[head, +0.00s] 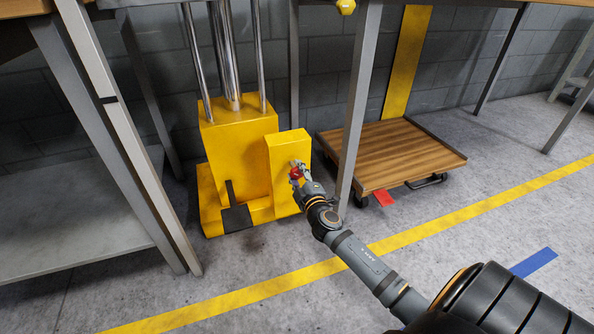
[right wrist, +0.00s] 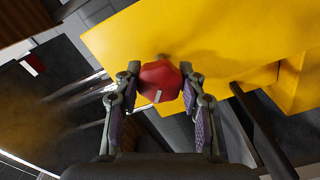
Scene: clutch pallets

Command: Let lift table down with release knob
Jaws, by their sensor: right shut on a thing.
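The yellow lift table base (head: 235,150) stands on the floor left of centre in the head view, with upright metal rods rising from it. A yellow box (head: 287,160) on its right side carries the red release knob (head: 295,173). My right gripper (head: 299,172) is at the knob. In the right wrist view the red knob (right wrist: 160,82) sits between the two fingers of the right gripper (right wrist: 160,88), against the yellow surface (right wrist: 200,40). The fingers are shut on it. A black pedal (head: 236,216) is at the front of the base. My left gripper is not in view.
A wooden-topped wheeled cart (head: 390,152) stands to the right, behind a grey table leg (head: 358,110). A grey shelf unit (head: 70,215) is on the left. A yellow floor line (head: 430,222) crosses the clear floor in front.

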